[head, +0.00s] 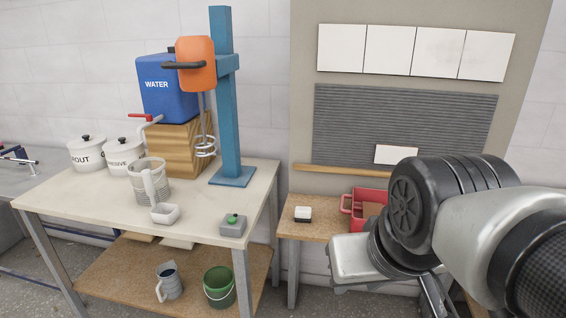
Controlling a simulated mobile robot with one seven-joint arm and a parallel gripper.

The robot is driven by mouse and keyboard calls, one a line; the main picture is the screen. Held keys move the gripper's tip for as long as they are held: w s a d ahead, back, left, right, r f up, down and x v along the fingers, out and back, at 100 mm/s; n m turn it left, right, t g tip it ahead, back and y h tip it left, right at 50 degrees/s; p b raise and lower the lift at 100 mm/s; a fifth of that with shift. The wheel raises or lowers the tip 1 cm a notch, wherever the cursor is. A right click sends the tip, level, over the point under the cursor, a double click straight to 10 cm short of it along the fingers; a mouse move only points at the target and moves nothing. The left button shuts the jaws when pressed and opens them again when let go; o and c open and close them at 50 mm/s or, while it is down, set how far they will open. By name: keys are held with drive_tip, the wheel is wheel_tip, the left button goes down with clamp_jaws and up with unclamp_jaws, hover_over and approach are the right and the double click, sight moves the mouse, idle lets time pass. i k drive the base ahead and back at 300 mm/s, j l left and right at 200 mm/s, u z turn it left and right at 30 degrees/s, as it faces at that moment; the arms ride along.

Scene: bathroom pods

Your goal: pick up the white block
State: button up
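A small white block (303,211) with a dark lower part sits on the low wooden side table (318,231), left of a red container. My arm reaches in from the right. My gripper (436,298) is at the bottom edge, to the right of the block and apart from it. Its fingers are partly cut off by the frame, so I cannot tell whether it is open or shut.
A red container (352,211) stands close right of the block, partly behind my arm. White tiles (391,50) are on the wall.

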sight(302, 214)
drive_tip(key=i+u, duration=0.25)
drive_tip(key=i, duration=0.75)
